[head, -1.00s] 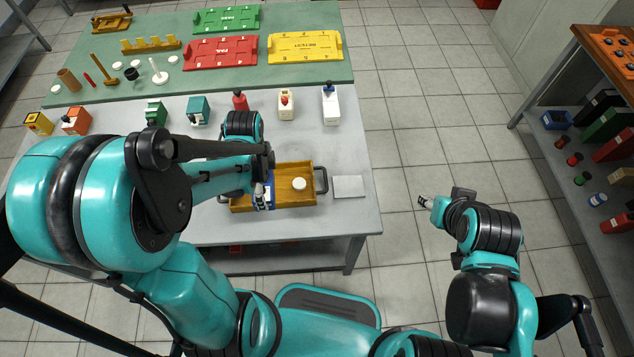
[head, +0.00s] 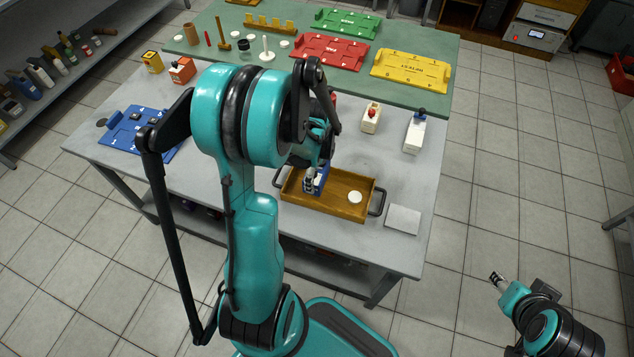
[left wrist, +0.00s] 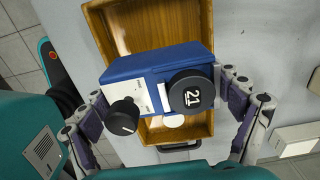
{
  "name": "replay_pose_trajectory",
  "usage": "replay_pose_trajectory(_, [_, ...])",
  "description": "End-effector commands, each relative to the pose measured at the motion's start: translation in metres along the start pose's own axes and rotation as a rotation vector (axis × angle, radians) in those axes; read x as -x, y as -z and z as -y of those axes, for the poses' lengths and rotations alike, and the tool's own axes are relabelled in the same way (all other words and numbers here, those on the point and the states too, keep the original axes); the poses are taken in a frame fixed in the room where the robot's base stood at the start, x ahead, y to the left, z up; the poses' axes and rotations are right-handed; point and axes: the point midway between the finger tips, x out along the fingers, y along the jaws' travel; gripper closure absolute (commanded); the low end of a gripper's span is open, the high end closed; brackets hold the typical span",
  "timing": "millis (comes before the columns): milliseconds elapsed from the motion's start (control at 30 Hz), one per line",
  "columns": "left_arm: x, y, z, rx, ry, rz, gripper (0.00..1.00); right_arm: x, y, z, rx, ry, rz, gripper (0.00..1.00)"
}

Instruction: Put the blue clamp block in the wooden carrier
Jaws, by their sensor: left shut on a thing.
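The blue clamp block (head: 321,180) is at the left half of the wooden carrier (head: 335,207). In the left wrist view, the block (left wrist: 160,62) has a white label, a small black knob and a larger black dial reading 21. My left gripper (head: 310,177) is shut on it, with a finger at each side. The block overlaps the carrier (left wrist: 195,20) in both views; I cannot tell whether it touches the floor of it. My right gripper (head: 497,278) is away from the table at the lower right, too small to read its fingers.
A white round piece (head: 355,197) lies in the carrier's right half. A pale square plate (head: 403,219) lies right of the carrier. White blocks (head: 414,133) stand behind. A blue board (head: 140,130) lies at the left. Coloured trays (head: 410,70) lie on the green mat (head: 440,50).

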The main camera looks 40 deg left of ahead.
Motion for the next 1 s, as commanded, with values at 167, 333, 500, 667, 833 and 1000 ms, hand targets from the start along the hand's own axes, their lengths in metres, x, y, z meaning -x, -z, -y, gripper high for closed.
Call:
replay_pose_trajectory(167, [-0.016, -0.001, 0.001, -0.001, 0.000, 0.000, 0.51, -0.007, -0.005, 0.000, 0.000, 0.000, 0.000, 0.57])
replay_pose_trajectory(333, [-0.041, -0.001, 0.001, -0.001, 0.000, 0.000, 0.51, -0.017, -0.012, 0.000, 0.000, 0.000, 0.000, 0.57])
replay_pose_trajectory(500, [-0.040, -0.001, 0.001, -0.001, 0.000, 0.000, 0.51, -0.016, -0.011, 0.000, 0.000, 0.000, 0.000, 0.57])
replay_pose_trajectory(667, [-0.043, -0.001, 0.001, -0.001, 0.000, 0.000, 0.51, -0.018, -0.013, 0.000, 0.000, 0.000, 0.000, 0.57])
replay_pose_trajectory(833, [-0.043, -0.001, 0.001, -0.001, 0.000, 0.000, 0.00, -0.018, -0.013, 0.000, 0.000, 0.000, 0.000, 0.57])
replay_pose_trajectory(1000, [-0.043, -0.001, 0.001, -0.001, 0.000, 0.000, 0.00, -0.018, -0.013, 0.000, 0.000, 0.000, 0.000, 0.57])
